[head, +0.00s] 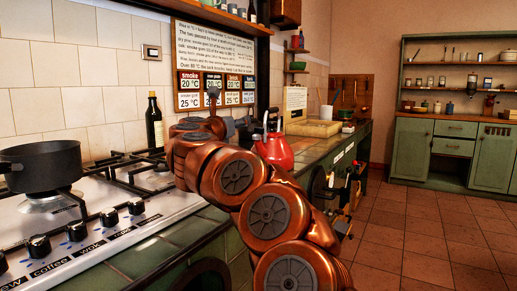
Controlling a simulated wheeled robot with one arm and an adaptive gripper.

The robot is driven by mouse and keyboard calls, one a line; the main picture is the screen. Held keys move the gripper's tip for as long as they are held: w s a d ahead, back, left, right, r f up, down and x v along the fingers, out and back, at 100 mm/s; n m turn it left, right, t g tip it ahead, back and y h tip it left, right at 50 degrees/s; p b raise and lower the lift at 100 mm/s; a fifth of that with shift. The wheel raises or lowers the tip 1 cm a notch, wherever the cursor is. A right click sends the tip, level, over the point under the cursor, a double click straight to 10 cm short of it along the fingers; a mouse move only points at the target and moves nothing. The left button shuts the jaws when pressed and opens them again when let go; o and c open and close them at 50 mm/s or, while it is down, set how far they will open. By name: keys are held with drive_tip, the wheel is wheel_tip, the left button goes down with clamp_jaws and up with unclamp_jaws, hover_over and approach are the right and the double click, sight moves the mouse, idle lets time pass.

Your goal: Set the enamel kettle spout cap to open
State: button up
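The red enamel kettle (276,150) stands on the green tiled counter right of the stove, partly hidden behind my copper arm. Its dark handle rises above the body. I cannot make out the spout cap or whether it is open or shut. My arm reaches up from the lower right and bends over the counter, just left of the kettle. Dark grey parts show beyond the arm's far end, but the gripper's fingers cannot be made out clearly there. I cannot tell whether it touches anything.
A black pot (41,166) sits on the white gas stove (120,225) at left. A dark bottle (154,122) stands behind the burners. A tray (313,128) lies farther along the counter. The tiled floor (425,240) at right is clear before a green cabinet (411,150).

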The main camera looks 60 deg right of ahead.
sight(258, 129)
drive_tip(key=shift+s+d+f+m+g+b, duration=0.25)
drive_tip(key=shift+s+d+f+m+g, duration=0.25)
drive_tip(key=shift+d, duration=0.95)
drive_tip(key=shift+s+d+f+m+g+b, duration=0.25)
drive_tip(key=shift+d+f, duration=0.45)
drive_tip(key=shift+d, duration=0.8)
drive_tip(key=shift+s+d+f+m+g+b, duration=0.25)
drive_tip(key=shift+d+f+m+g, duration=0.3)
drive_tip(key=shift+d, duration=0.9)
drive_tip(key=shift+w+d+t, duration=0.15)
drive_tip(key=shift+d+t, duration=0.15)
drive_tip(key=shift+d, duration=0.3)
clamp_jaws()
